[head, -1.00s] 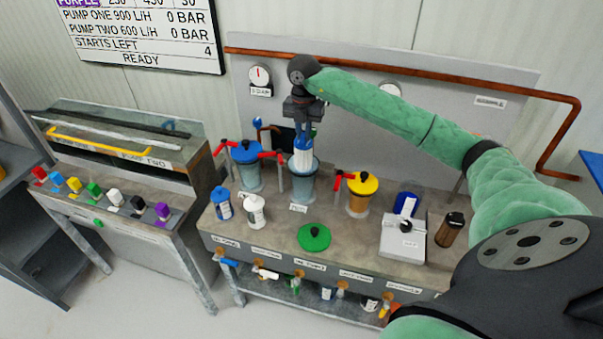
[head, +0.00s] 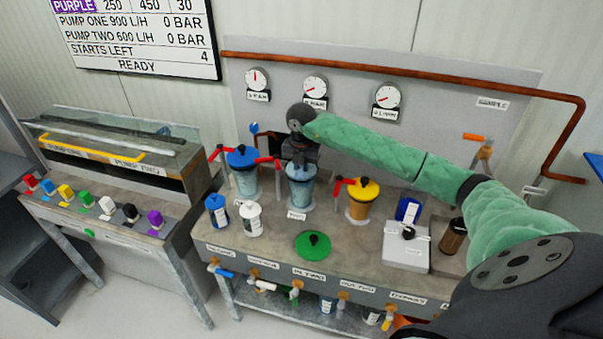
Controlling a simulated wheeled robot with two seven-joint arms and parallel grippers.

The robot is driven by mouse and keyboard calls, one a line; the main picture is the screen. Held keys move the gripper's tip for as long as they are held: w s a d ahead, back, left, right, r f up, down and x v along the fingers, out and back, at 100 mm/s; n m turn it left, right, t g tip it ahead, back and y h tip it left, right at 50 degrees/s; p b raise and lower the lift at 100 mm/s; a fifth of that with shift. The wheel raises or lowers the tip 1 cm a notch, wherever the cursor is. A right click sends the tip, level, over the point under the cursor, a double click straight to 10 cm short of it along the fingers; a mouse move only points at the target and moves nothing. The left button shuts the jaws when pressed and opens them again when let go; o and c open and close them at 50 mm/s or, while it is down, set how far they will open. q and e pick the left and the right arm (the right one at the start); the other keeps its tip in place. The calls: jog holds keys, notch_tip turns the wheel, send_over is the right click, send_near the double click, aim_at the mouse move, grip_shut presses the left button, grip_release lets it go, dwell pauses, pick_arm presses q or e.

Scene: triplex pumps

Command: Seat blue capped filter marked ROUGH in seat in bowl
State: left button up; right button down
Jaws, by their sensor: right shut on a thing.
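My right gripper (head: 299,166) points down into the mouth of the open, clear bluish bowl (head: 300,194), the middle one of three on the bench. It is shut on the blue capped filter, which is now down inside the bowl and mostly hidden by the gripper and the bowl wall. I cannot tell whether the filter touches the seat at the bottom, and its marking cannot be read. My left gripper is not in view.
A blue-lidded bowl (head: 243,158) stands left, a yellow-lidded bowl (head: 364,191) right, with red handles close by. A grey box (head: 405,248) is at right.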

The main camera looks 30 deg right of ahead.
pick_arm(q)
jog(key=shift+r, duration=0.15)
pick_arm(e)
jog(key=shift+f, duration=0.1)
jog(key=c, duration=1.4)
grip_release()
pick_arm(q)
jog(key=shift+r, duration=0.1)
